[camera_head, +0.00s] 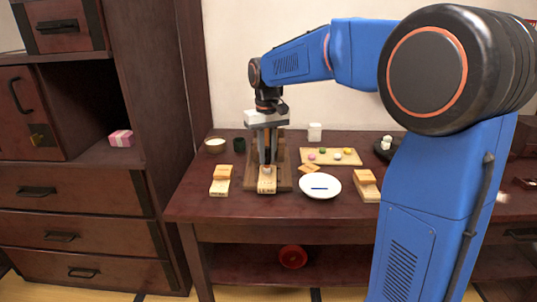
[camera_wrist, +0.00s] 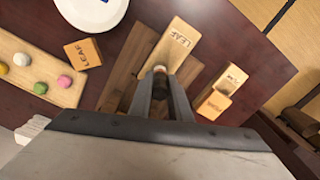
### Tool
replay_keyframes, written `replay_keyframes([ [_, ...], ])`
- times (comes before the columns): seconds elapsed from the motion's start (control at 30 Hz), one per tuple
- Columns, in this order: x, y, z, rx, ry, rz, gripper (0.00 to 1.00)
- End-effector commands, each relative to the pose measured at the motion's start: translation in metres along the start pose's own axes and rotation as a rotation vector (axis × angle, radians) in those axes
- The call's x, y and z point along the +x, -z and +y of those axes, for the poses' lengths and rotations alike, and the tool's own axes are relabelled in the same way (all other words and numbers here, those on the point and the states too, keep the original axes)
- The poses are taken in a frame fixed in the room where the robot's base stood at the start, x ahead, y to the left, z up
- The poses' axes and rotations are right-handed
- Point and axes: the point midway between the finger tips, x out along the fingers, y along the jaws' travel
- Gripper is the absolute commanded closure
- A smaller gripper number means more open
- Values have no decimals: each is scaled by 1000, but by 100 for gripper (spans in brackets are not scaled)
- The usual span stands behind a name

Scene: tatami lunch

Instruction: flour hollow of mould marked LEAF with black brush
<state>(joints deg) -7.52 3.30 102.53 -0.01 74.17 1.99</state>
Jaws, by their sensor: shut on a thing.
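My gripper (camera_head: 267,160) points down over the wooden mould marked LEAF (camera_head: 267,186) at the table's front. In the wrist view my gripper (camera_wrist: 161,92) is shut on the black brush (camera_wrist: 160,80). The brush's dark part shows between the fingers and its pale tip lies over the near end of the LEAF mould (camera_wrist: 180,45). I cannot tell whether the tip touches the wood. The mould's hollow is hidden behind the brush and fingers. A smaller wooden block marked LEAF (camera_wrist: 83,53) lies apart, near the plate.
A white plate (camera_head: 320,192) with a blue mark is right of the mould. A tray (camera_head: 352,161) of coloured sweets is behind it. Wooden moulds stand left (camera_head: 220,187) and right (camera_head: 367,191). A bowl of white powder (camera_head: 215,146) and a dark cup (camera_head: 239,145) stand back left.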

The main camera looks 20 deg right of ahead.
Motion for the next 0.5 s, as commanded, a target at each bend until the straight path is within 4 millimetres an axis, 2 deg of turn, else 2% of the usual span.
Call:
replay_keyframes([
  [0.5, 1, 2, 5, 0, 0, 0, 100],
])
